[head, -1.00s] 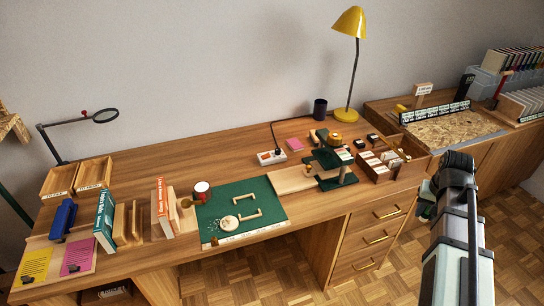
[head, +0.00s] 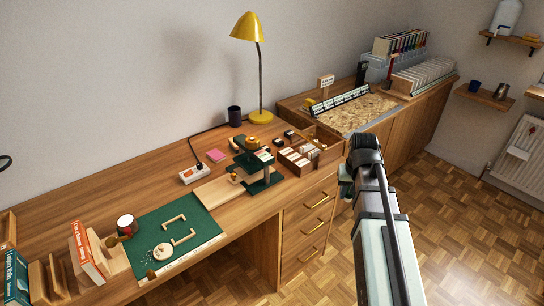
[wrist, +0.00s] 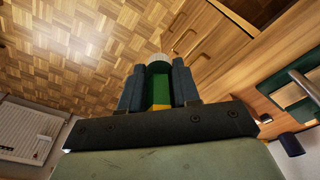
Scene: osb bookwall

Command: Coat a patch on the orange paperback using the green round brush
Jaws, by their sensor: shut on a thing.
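The orange paperback (head: 88,252) stands upright at the left of the desk in the head view, its orange spine showing, against a wooden holder. In the wrist view my gripper (wrist: 157,80) is shut on the green round brush (wrist: 159,88), which has a green handle, a yellow band and a pale tip between the dark fingers. In the head view my arm is at the right, in front of the drawers, far from the paperback. The fingers and brush are mostly hidden there behind the wrist.
A yellow lamp (head: 260,115) stands behind. A compartment box (head: 327,158) is near my wrist. Parquet floor is open at the right.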

